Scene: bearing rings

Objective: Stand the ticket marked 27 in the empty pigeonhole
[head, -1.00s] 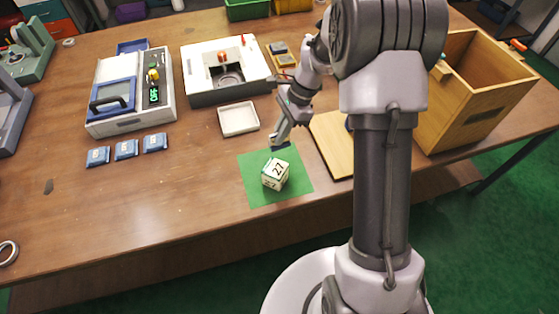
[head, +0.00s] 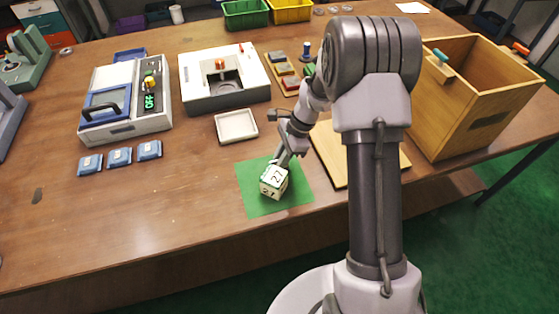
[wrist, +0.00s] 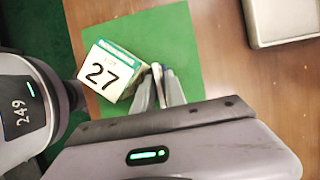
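A white block marked 27 (head: 274,182), with a teal stripe along one edge, sits tilted on the green mat (head: 297,201). In the wrist view the block (wrist: 112,72) shows its 27 face at the left of the fingers. My gripper (head: 283,157) points down at the block's upper right side. In the wrist view the fingertips (wrist: 160,74) are close together beside or touching the block's right side. Whether they hold anything thin between them is unclear. I cannot make out a separate ticket or an empty pigeonhole.
An empty white tray (head: 236,126) lies behind the mat. A wooden board (head: 330,150) and an open wooden box (head: 455,110) stand right. A grey device reading OFF (head: 125,100), a white-topped fixture (head: 225,92) and blue packets (head: 119,157) are left and behind.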

